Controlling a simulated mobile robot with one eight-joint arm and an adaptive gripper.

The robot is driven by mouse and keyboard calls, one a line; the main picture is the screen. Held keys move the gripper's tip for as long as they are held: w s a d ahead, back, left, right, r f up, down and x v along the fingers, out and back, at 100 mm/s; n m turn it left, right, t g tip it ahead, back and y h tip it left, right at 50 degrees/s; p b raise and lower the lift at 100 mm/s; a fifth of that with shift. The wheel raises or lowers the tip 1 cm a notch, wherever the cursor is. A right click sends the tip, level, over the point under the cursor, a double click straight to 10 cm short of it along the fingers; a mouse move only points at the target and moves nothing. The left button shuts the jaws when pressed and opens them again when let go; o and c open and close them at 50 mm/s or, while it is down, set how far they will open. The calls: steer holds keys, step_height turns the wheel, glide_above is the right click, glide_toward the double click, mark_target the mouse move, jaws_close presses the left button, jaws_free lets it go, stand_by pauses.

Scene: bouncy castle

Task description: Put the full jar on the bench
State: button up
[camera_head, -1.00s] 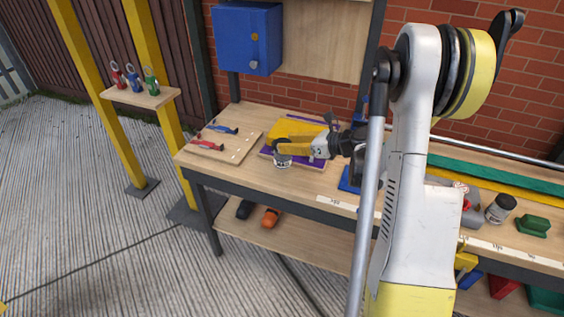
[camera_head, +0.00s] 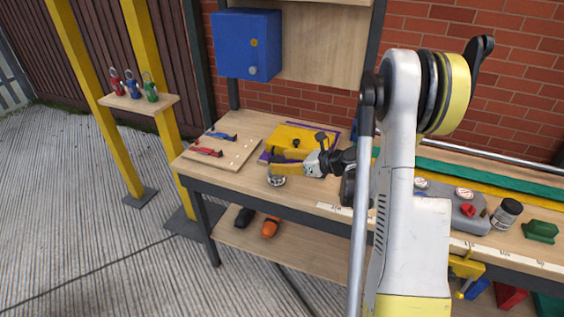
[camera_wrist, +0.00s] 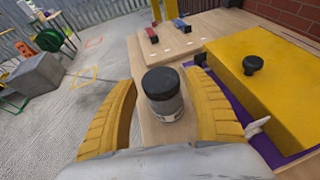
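The jar (camera_wrist: 165,102) has a dark lid, greyish see-through sides and a pale label. It is upright between the two yellow fingers of my gripper (camera_wrist: 160,82), and gaps show between it and the fingers, so my gripper looks open around it. In the head view the jar (camera_head: 277,181) is partly hidden under the yellow fingers of my gripper (camera_head: 285,169), near the front edge of the bench (camera_head: 228,187). It appears to stand on the wood, though its base contact is hard to see.
A yellow box (camera_head: 300,138) with a black knob lies on a purple board close behind the jar. Another black-lidded jar (camera_head: 507,214) and a grey case (camera_head: 465,212) stand to the right.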

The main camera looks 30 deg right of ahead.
steer(key=shift+r, duration=0.25)
steer(key=p+v, duration=0.4)
steer(key=v, duration=0.8)
steer(key=s+a+r+n+g+h, duration=0.1)
steer(key=s+a+r+n+g, duration=0.15)
steer(key=a+n, duration=0.5)
steer(key=s+a+r+n+g+h, duration=0.1)
steer(key=a+r+n+g, duration=0.1)
steer(key=a+r+n, duration=0.5)
steer(key=s+a+n+h, duration=0.4)
steer(key=s+a+n, duration=0.5)
steer(key=s+n, duration=0.4)
steer(key=n, duration=0.3)
steer(key=shift+s+a+r, duration=0.3)
steer(key=shift+a+r, duration=0.1)
steer(key=shift+g, duration=0.25)
